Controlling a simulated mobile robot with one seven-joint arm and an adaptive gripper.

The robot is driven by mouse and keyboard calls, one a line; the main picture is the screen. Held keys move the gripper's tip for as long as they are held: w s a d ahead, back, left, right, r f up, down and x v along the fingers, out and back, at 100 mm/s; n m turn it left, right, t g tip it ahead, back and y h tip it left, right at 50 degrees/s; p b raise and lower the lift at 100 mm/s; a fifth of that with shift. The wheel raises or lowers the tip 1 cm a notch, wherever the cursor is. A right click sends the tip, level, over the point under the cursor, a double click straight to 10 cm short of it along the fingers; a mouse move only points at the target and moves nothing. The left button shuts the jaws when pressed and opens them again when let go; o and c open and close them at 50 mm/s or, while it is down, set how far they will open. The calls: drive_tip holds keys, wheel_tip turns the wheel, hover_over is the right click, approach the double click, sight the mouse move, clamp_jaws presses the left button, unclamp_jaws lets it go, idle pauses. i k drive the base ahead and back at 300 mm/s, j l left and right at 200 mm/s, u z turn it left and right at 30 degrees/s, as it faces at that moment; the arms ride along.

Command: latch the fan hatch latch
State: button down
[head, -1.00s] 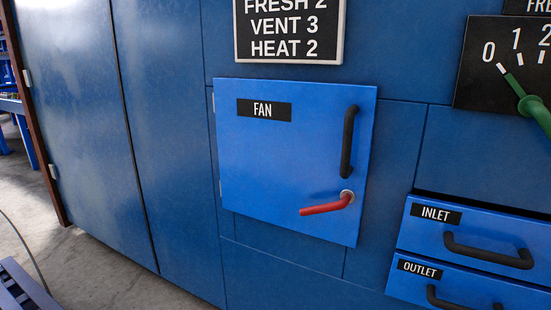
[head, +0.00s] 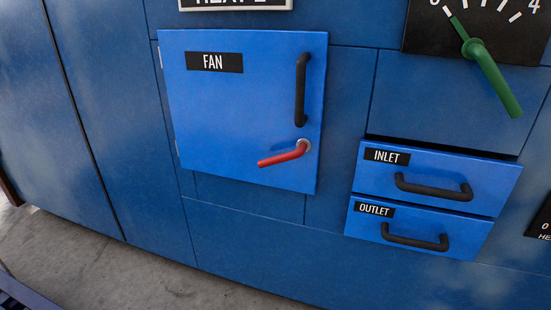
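The fan hatch (head: 230,120) is a bright blue square door labelled FAN, left of centre in the head view. Its hinges show on its left edge. It looks nearly flush with the darker blue panel; I cannot tell whether it is fully closed. A black vertical handle (head: 301,90) is at its upper right. Below it, the red latch lever (head: 282,155) points left and slightly down from a round silver pivot. My gripper is not in view.
To the right are the INLET drawer (head: 432,172) and the OUTLET drawer (head: 420,228), each with a black handle. A dark gap shows above the INLET drawer. A green dial lever (head: 492,78) sticks out at the upper right. Grey floor (head: 105,265) shows at the lower left.

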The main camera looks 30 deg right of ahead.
sight(304, 146)
drive_tip(key=j+z, duration=0.15)
drive_tip(key=z, duration=0.2)
drive_tip(key=i+j+z, duration=0.1)
drive_tip(key=z, duration=0.25)
drive_tip(key=j+z, duration=0.35)
